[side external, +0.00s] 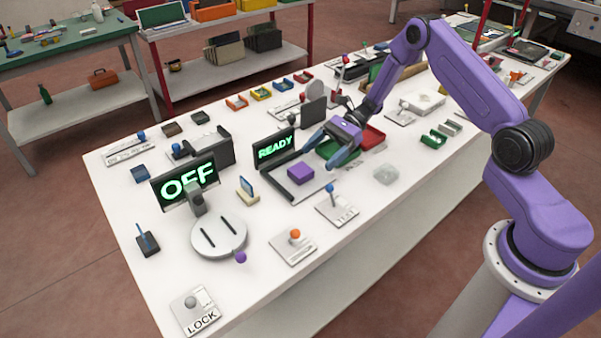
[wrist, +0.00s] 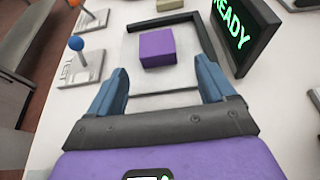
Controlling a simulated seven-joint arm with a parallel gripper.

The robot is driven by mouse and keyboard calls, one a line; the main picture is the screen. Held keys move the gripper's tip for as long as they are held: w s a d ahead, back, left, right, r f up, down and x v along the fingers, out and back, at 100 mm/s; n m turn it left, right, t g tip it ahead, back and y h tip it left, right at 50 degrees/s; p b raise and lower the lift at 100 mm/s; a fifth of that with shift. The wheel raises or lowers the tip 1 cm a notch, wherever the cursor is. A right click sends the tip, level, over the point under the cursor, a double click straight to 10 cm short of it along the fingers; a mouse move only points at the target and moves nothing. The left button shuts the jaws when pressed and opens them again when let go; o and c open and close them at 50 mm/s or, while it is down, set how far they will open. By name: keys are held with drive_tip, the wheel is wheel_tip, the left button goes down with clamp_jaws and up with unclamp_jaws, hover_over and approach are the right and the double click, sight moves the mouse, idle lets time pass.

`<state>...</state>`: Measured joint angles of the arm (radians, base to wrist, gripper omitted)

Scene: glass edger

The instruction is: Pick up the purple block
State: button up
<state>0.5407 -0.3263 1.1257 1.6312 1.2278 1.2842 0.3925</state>
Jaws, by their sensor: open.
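The purple block (side external: 300,172) sits on a grey plate with a dark raised edge (side external: 318,187), in front of the READY screen. In the wrist view the purple block (wrist: 157,48) lies on the same plate (wrist: 190,73), ahead of my fingers and roughly between their lines. My gripper (side external: 328,151) is open, with its two blue fingers apart and nothing between them. In the wrist view my gripper (wrist: 163,85) points toward the block and does not touch it. In the side view it is just right of the block and appears above the table.
The READY screen (side external: 275,149) stands close behind the plate, also in the wrist view (wrist: 243,30). A TEST lever with a blue knob (side external: 331,188) stands in front. An OFF screen (side external: 186,184) and round disc (side external: 218,236) are left.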

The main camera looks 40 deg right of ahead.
sight(307, 166)
drive_tip(key=shift+r+x, duration=0.1)
drive_tip(key=shift+x, duration=1)
drive_tip(key=shift+r+x, duration=0.15)
drive_tip(key=shift+x, duration=0.9)
drive_tip(key=shift+s+a, duration=0.1)
drive_tip(key=c, duration=1.2)
drive_tip(key=shift+r, duration=0.15)
